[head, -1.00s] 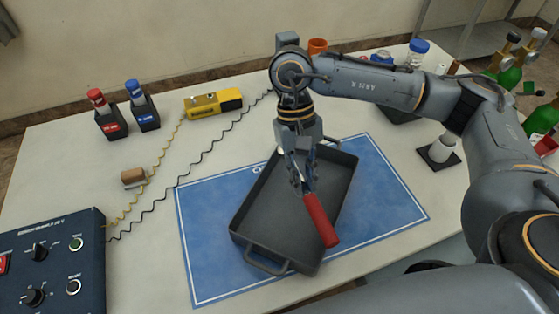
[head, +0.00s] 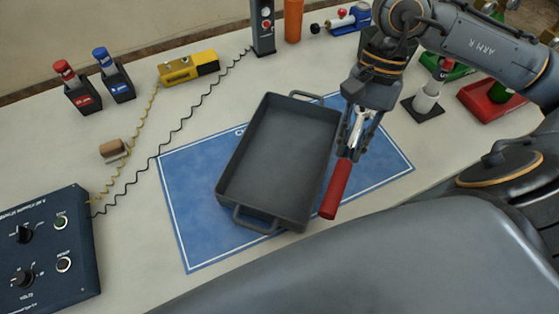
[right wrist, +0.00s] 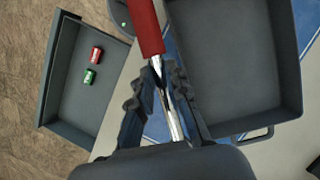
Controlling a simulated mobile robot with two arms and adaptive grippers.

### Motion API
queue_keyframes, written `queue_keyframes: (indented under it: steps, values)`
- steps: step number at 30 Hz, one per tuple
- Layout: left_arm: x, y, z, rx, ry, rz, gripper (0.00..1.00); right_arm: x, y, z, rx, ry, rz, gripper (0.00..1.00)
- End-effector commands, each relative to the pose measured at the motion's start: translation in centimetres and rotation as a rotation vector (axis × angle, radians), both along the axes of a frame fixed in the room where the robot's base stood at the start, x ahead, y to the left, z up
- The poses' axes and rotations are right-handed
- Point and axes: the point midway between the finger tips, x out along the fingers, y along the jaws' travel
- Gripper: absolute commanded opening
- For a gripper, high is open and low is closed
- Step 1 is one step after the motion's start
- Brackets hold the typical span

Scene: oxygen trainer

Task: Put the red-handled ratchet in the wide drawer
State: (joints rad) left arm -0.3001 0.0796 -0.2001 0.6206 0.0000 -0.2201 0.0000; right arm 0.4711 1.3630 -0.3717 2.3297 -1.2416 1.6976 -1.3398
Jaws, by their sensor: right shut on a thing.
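The ratchet's red handle (head: 337,188) hangs down and toward the front from my right gripper (head: 357,137), beside the right wall of the dark tray. My right gripper is shut on the ratchet's metal shaft. In the right wrist view the shaft (right wrist: 172,112) lies between the fingers (right wrist: 156,76), and the red handle (right wrist: 146,25) points up past the fingertips. An open grey drawer (right wrist: 57,62) shows at the left of that view, with a red and a green small object inside. It is apart from the ratchet. My left gripper is not in view.
The empty dark tray (head: 275,165) lies on a blue mat (head: 185,215). A control box (head: 45,250) stands at the left; a yellow device (head: 188,68) and two bottle holders are behind. A red bin (head: 490,100) and white cylinder (head: 425,100) stand at the right.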

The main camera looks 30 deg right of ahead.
Motion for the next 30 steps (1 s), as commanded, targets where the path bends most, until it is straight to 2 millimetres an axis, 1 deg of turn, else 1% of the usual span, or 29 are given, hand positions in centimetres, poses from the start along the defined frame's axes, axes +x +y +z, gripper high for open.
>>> queue_keyframes:
  steps: [5, 8, 11, 13, 16, 21, 24, 27, 30]
  values:
    - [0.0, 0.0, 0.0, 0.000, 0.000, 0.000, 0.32, 0.1, 0.0, 0.0, 0.001, -0.001, 0.001, 0.00]
    - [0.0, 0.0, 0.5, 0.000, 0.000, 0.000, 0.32, 0.4, 0.3, 0.0, 0.003, -0.002, 0.002, 0.00]
    - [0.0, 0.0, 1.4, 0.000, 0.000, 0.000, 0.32, 1.4, 1.1, -0.2, 0.010, -0.001, 0.004, 0.00]
    - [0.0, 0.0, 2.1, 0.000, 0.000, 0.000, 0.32, 2.4, 1.9, -0.7, 0.009, -0.001, 0.005, 0.00]
    - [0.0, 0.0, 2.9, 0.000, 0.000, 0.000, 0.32, 4.1, 3.2, -1.7, 0.008, -0.001, 0.006, 0.00]
    - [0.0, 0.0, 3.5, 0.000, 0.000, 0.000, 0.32, 7.5, 5.5, -3.7, 0.007, -0.001, 0.003, 0.00]
    - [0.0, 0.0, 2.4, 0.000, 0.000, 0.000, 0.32, 8.8, 6.4, -6.3, 0.004, 0.002, 0.004, 0.00]
    - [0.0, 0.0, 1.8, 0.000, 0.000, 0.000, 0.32, 9.9, 7.1, -7.8, 0.002, 0.000, 0.003, 0.00]
    - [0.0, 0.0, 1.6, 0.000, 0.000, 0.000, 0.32, 10.5, 7.5, -8.7, 0.002, -0.001, 0.003, 0.00]
